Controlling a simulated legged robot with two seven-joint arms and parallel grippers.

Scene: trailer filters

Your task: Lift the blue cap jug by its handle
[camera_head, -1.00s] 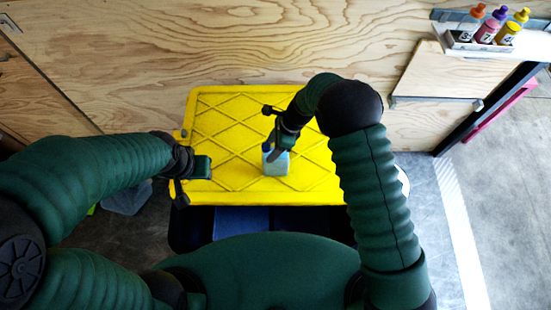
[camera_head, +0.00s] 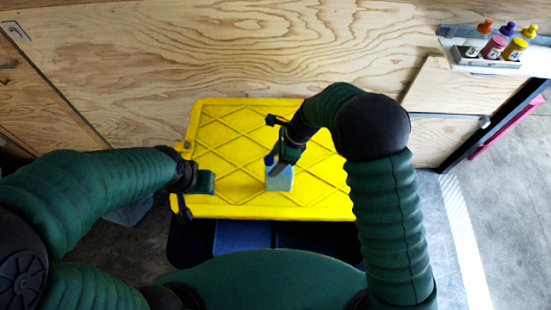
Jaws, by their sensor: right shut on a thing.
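The jug (camera_head: 279,181) is a small pale blue container with a darker blue cap (camera_head: 268,160). It stands upright on, or just above, the yellow lid; I cannot tell which. My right gripper (camera_head: 282,166) is at the top of the jug and shut on it, apparently at the handle. The handle is mostly hidden by the gripper. My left gripper (camera_head: 192,199) is at the left edge of the yellow lid, away from the jug. Its fingers look spread apart, with nothing between them.
The yellow lid (camera_head: 225,150) with a raised diamond pattern tops a dark tote and is otherwise clear. A plywood wall (camera_head: 230,50) stands behind it. A white shelf (camera_head: 487,62) at the upper right holds several colored bottles (camera_head: 493,46). Concrete floor lies at right.

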